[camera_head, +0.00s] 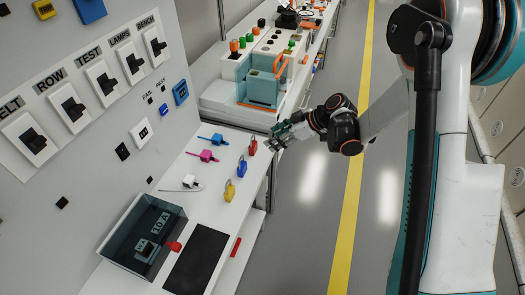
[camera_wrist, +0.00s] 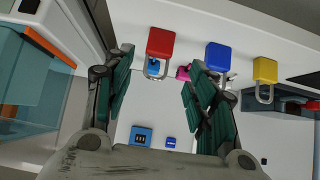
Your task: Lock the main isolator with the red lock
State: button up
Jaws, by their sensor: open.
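The red lock (camera_head: 253,144) stands on the white shelf at the far end of a row of padlocks. It also shows in the wrist view (camera_wrist: 160,42), its shackle between my fingertips in the picture. My gripper (camera_head: 282,133) is open and empty, just right of the red lock and apart from it. In the wrist view, its green-padded fingers (camera_wrist: 160,68) are spread wide. I cannot tell which device is the main isolator.
Blue (camera_head: 242,167) and yellow (camera_head: 229,191) padlocks stand close to the red one. Pink (camera_head: 208,155) and white (camera_head: 190,181) devices lie nearer the panel. A dark transparent box (camera_head: 142,237) and a black mat (camera_head: 199,260) are in front.

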aim_at(256, 146)
jog(key=shift+b+x, duration=2)
jog(key=shift+x, duration=3.05)
jog(key=shift+c, duration=0.6)
jog(key=c, duration=0.7)
jog(key=shift+o, duration=0.2)
notch_tip(256, 146, up, 10)
jog(key=p, duration=0.5)
